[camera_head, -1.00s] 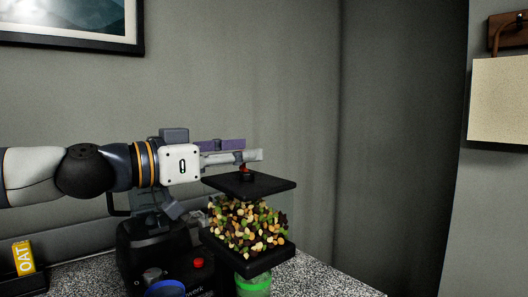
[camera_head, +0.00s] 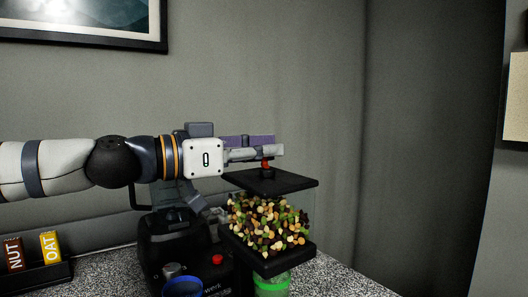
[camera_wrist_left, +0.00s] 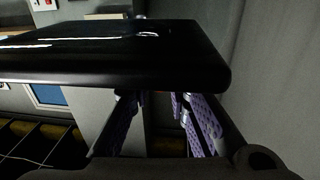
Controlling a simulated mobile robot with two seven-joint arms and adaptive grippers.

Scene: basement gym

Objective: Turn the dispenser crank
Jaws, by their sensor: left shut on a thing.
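The dispenser is a clear box of mixed nuts or candies (camera_head: 268,222) between a black lid (camera_head: 270,181) and a black base plate, on the speckled counter. A small red-orange crank part (camera_head: 266,164) stands up from the lid. My left gripper (camera_head: 272,151), with grey and purple fingers, reaches in level from the left and is shut on this part just above the lid. The fingers hide the rest of the crank. In the left wrist view, the purple fingers (camera_wrist_left: 165,122) show below a large dark slab, and the hold is hidden. My right gripper is not in view.
A black appliance (camera_head: 172,240) with a red button stands left of the dispenser. A blue-rimmed cup (camera_head: 183,288) is in front. Nut and oat bars (camera_head: 49,246) sit in a black tray at the left. Free counter lies at right.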

